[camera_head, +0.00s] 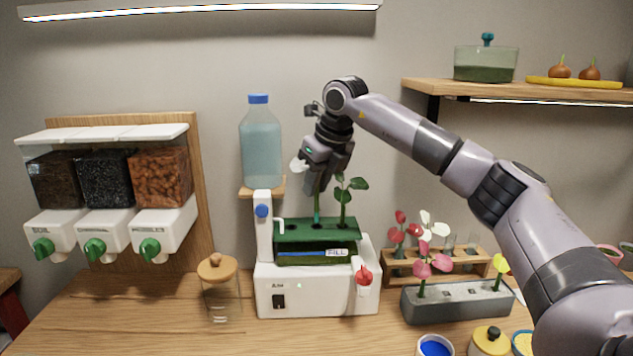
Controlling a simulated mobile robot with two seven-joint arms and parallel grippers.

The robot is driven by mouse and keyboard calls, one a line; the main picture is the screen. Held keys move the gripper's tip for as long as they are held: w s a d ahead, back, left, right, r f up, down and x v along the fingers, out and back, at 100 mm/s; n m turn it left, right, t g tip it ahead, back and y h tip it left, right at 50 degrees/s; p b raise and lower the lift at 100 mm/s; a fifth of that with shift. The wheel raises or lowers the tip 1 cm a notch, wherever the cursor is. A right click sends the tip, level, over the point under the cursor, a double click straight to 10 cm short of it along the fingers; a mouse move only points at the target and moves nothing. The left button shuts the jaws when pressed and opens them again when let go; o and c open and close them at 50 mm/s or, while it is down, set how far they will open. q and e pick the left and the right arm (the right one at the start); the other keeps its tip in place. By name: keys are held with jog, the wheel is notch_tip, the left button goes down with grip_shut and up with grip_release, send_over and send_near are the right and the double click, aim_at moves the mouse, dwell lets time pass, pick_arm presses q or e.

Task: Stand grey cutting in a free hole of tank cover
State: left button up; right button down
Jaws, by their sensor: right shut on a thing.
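My right gripper (318,184) points down over the tank cover and is shut on the grey cutting. The cutting's pale grey leaf (298,164) shows left of the gripper, and its green stem (317,206) runs straight down below the fingers. The stem's lower end meets a dark hole in the green tank cover (290,233); I cannot tell how deep it sits. The rest of the cutting is hidden by the gripper. A green-leaved cutting (343,208) stands upright in the cover just to the right. My left gripper is not in view.
A blue-capped water bottle (260,145) stands behind left. A glass jar (220,292) is left on the table. A grey planter (458,301) with flowers stands right, below my right arm.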

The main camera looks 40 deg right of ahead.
aim_at(318, 198)
jog(key=shift+f+b, duration=1.4)
jog(key=shift+f, duration=1)
dwell(0.5)
jog(key=c, duration=0.5)
grip_release()
jog(key=shift+c, duration=0.2)
notch_tip(318, 198, up, 3)
jog(key=shift+f+p, duration=0.2)
jog(key=shift+p, duration=1.05)
jog(key=shift+r, duration=2.25)
